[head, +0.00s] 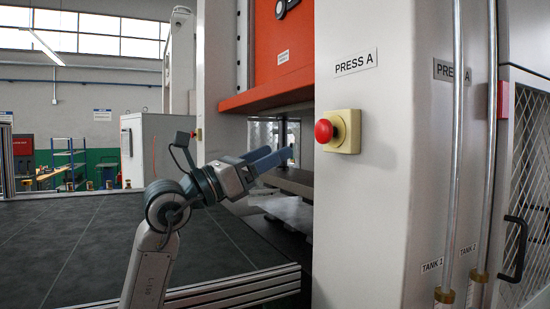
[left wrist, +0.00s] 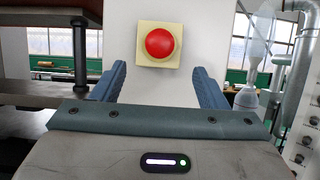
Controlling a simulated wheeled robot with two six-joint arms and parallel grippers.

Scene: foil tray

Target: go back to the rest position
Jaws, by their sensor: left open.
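My left gripper (head: 280,158) is raised in the head view, pointing right toward the press, just left of the white column (head: 375,200). Its blue fingers also show in the left wrist view (left wrist: 160,88), spread apart with nothing between them. A red push button (head: 324,131) on a yellow square box is mounted on the column under a "PRESS A" label. In the left wrist view the red button (left wrist: 160,43) sits ahead of and above the gap between the fingers, apart from them. My right gripper is in neither view.
The orange press ram (head: 275,55) hangs above and behind my left gripper, with dark press plates (head: 290,183) below it. A dark tiled table (head: 80,250) with a metal edge rail lies at the left. Vertical pipes (head: 455,150) and a mesh door (head: 530,170) stand at the right.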

